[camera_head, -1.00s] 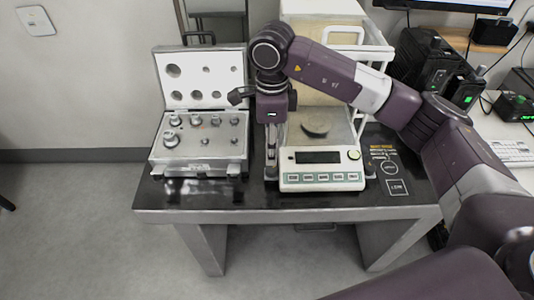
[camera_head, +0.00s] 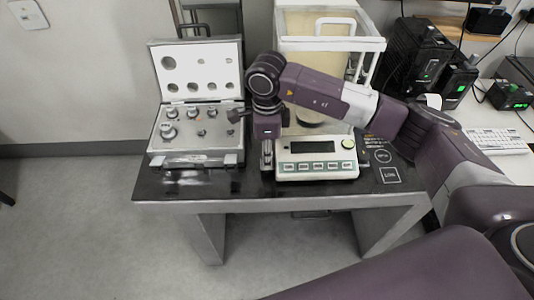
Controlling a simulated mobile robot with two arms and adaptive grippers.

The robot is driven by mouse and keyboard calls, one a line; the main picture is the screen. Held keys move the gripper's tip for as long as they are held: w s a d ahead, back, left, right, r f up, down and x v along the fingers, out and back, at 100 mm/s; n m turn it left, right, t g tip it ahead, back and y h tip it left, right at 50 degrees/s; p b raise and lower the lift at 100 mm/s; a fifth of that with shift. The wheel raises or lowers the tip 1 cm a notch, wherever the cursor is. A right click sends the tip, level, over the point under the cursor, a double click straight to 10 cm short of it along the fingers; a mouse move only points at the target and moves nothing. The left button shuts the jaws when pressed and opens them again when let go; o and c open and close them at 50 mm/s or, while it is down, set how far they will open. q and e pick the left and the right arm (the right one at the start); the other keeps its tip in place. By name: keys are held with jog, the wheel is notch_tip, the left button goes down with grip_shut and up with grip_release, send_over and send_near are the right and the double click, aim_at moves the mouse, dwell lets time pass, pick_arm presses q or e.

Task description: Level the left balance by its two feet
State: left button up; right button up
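The balance (camera_head: 316,167) stands on the dark table, with its display and row of buttons facing me. A small yellow-green round spot (camera_head: 347,144) shows at the right of its front panel. My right gripper (camera_head: 267,160) points down at the balance's left front corner, close beside its housing. Its fingers are small and partly dark, so I cannot tell whether they are open or shut, or whether they touch a foot. The left foot is hidden around the gripper. A dark pan (camera_head: 310,121) shows partly behind my arm. My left gripper is out of view.
An open weight case (camera_head: 197,159) with several metal weights stands left of the balance, close to my gripper. A glass draft shield with a white frame (camera_head: 374,44) rises behind. Printed marks (camera_head: 391,175) lie on the table at right. Black devices (camera_head: 414,63) stand farther right.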

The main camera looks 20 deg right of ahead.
grip_shut()
jog(key=shift+m+b, duration=0.4)
jog(key=shift+m, duration=0.4)
jog(key=shift+r, duration=0.1)
jog(key=shift+w, duration=0.1)
jog(key=o, duration=0.6)
grip_release()
